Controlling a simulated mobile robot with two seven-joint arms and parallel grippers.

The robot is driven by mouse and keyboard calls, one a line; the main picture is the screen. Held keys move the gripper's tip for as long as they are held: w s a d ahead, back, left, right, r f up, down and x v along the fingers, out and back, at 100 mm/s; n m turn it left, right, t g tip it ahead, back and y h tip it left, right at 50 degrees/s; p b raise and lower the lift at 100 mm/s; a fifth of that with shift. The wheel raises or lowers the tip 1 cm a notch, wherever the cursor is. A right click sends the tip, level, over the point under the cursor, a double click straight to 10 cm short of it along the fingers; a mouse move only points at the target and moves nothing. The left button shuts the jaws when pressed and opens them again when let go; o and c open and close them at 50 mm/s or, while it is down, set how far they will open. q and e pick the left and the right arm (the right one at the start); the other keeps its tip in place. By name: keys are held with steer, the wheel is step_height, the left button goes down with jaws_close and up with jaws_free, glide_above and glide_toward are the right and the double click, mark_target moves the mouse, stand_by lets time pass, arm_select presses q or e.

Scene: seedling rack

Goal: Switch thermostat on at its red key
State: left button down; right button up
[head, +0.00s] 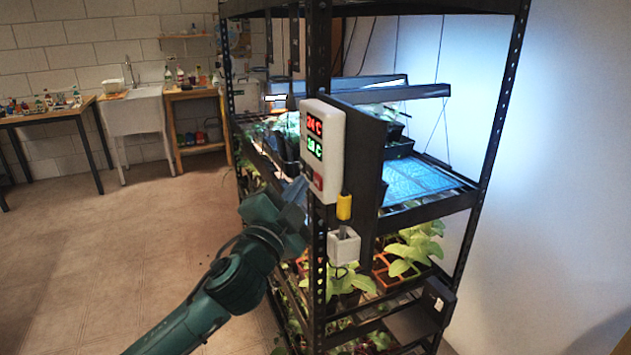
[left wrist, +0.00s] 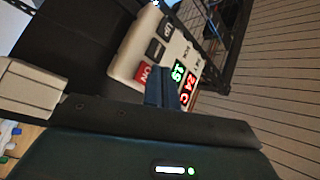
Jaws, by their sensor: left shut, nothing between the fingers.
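The thermostat (head: 335,148) is a white box on the rack's front post, with a lit red display above a lit green one. Its red key (head: 318,181) is low on its face, partly blocked from clear view by the angle. In the left wrist view the thermostat (left wrist: 124,62) appears turned, with the red key (left wrist: 143,74) and other dark keys in sight. My left gripper (head: 293,193) is shut and empty, close to the thermostat's lower face. In the left wrist view its fingertips (left wrist: 160,87) are beside the red key; I cannot tell whether they touch it.
The black rack post (head: 318,255) stands beside my left gripper. A yellow plug (head: 344,207) and a white box (head: 344,246) sit below the thermostat. Potted seedlings (head: 410,247) fill the lower shelf. The floor (head: 120,240) to the left is clear.

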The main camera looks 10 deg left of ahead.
arm_select(q)
steer(key=s+a, duration=0.3)
steer(key=a, duration=0.2)
steer(key=shift+s, duration=0.2)
stand_by(0.4)
steer(key=s+d+f+n+g, duration=0.1)
steer(key=s+f+n+g, duration=0.15)
steer(key=f, duration=0.75)
steer(key=s+d+f+n+g, duration=0.1)
steer(key=s+f+n+g, duration=0.2)
steer(key=f, duration=0.7)
steer(key=s+d+f+n+g+p, duration=0.1)
steer(key=s+f+n+g, duration=0.3)
steer(key=s+f, duration=1.2)
steer(key=shift+s+d+n+y, duration=0.4)
steer(key=shift+s+n, duration=0.35)
